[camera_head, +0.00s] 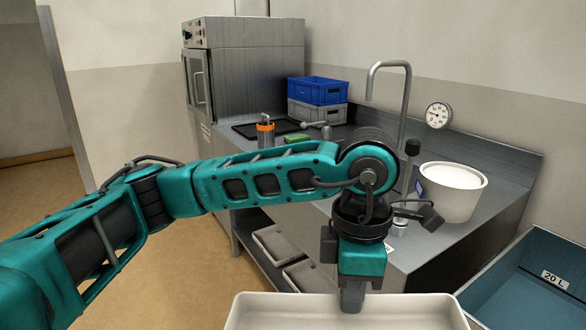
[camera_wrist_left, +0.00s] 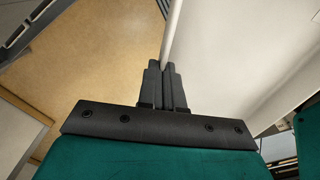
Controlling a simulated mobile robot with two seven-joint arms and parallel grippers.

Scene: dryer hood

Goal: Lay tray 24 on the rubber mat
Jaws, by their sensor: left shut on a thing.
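A pale off-white tray (camera_head: 280,312) is at the bottom of the head view, cut off by the lower edge. No number shows on it. My left gripper (camera_head: 352,300) points down and is shut on the far rim of the tray. In the left wrist view the fingers (camera_wrist_left: 167,75) close on the rim, and the tray (camera_wrist_left: 235,50) spreads to the right. A flat black mat (camera_head: 245,129) lies on the steel counter in front of the oven, partly hidden by an orange-topped canister. My right gripper is not in view.
The steel counter (camera_head: 335,145) holds a steel oven (camera_head: 250,60), blue and grey crates (camera_head: 318,91), an orange-topped canister (camera_head: 265,133), a tall tap (camera_head: 405,95) and a white bucket (camera_head: 450,195). A blue bin (camera_head: 530,285) stands at the right. Trays (camera_head: 275,250) lie on the shelf below.

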